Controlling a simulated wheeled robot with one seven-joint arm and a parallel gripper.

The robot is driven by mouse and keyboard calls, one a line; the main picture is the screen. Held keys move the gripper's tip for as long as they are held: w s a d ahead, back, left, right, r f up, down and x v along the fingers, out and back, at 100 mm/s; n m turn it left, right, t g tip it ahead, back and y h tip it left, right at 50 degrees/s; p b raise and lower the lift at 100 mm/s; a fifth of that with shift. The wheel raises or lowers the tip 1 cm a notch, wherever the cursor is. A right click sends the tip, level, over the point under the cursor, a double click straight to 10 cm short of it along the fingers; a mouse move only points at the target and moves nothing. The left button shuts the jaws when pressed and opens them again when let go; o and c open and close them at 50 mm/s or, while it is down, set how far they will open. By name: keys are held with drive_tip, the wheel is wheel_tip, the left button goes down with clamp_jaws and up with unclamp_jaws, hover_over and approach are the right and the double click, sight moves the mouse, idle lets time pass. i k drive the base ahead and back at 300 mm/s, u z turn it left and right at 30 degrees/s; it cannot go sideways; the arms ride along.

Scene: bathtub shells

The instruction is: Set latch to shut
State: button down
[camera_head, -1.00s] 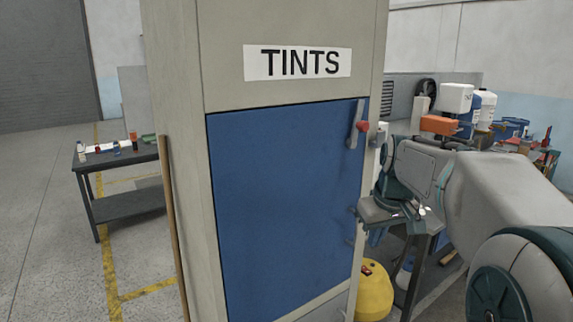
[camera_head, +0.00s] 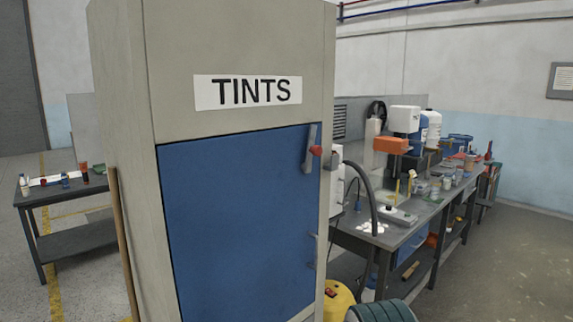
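The door appears closed, flush in the beige cabinet frame (camera_head: 240,50) under a "TINTS" sign (camera_head: 248,92). I cannot tell from here whether the latch is engaged. A small grey handle shows lower on the door's right edge. Nothing of mine touches the latch.
A workbench (camera_head: 405,232) with tools, bottles and a black hose stands right of the cabinet. A yellow rounded object (camera_head: 338,302) sits on the floor by its base. A small dark table (camera_head: 70,240) and a leaning wooden pole (camera_head: 123,240) are at left. Floor at far right is clear.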

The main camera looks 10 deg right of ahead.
sight(313, 149)
drive_tip(key=z, duration=0.05)
drive_tip(key=k, duration=0.55)
drive_tip(key=z, duration=0.2)
drive_tip(key=i, duration=1.1)
drive_tip(key=z, duration=0.85)
